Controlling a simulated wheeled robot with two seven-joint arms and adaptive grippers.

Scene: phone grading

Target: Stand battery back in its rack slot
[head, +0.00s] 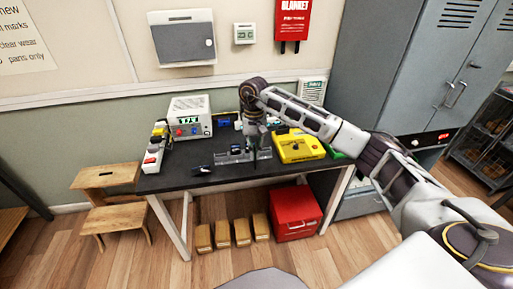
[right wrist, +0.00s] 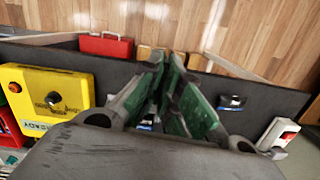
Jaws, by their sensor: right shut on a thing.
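The rack (head: 237,156) is a grey slotted holder on the dark table, left of the yellow box. My right gripper (head: 252,146) points down at the right part of the rack in the head view. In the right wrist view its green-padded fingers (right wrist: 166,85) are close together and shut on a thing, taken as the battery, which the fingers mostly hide. I cannot tell whether it is inside a slot. A small dark piece with a blue and white label (right wrist: 230,102) lies apart on the table. My left gripper is not in view.
A yellow box (head: 299,147) stands right of the rack. A white instrument (head: 190,117) and a power strip (head: 155,147) stand at the left. A small dark item (head: 201,170) lies near the table's front edge. The table (head: 175,180) is clear at front left.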

